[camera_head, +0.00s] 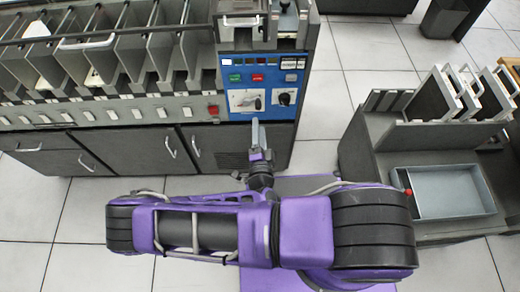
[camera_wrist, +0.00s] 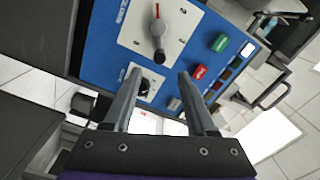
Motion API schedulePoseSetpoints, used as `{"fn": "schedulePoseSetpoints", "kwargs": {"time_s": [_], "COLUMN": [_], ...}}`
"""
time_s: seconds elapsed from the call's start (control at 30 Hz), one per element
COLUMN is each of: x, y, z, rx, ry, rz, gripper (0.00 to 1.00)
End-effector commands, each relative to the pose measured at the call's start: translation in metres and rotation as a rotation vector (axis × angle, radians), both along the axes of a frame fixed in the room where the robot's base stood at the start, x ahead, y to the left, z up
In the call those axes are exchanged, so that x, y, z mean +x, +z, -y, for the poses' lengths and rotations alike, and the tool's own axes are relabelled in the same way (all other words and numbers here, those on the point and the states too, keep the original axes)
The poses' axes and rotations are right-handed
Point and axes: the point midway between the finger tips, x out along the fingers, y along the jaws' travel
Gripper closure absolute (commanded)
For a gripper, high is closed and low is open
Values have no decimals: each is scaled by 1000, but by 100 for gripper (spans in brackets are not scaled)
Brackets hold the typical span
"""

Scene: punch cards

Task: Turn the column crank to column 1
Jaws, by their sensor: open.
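In the head view the crank (camera_head: 256,103) is small on the left plate of the blue panel. My gripper (camera_head: 256,123) is in front of the panel, just below that plate. In the wrist view my gripper (camera_wrist: 160,77) is open, with nothing between its two fingers, apart from the crank.
A smaller plate with a black knob (camera_head: 285,98) sits beside the crank plate. Green (camera_wrist: 220,42) and red (camera_wrist: 199,72) buttons are on the same blue panel (camera_head: 270,70). Card pockets (camera_head: 105,60) line the cabinet at left. A side unit with a grey tray (camera_head: 450,211) stands at right.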

Motion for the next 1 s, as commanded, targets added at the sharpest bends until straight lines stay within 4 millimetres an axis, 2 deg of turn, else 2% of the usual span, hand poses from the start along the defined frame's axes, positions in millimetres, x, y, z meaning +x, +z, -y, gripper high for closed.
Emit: {"fn": "schedulePoseSetpoints", "kwargs": {"time_s": [0.03, 0.2, 0.4, 0.6, 1.0], "x": [-13, -49, -75, -82, -81], "y": [-1, -1, -1, 0, 0], "z": [-2, -2, -3, -3, -3], "rx": [0, 0, 0, 0, 0], "ry": [3, 1, 0, 0, 0], "rz": [-2, -2, 0, 1, 1], "gripper": [43, 43, 43, 43, 43]}}
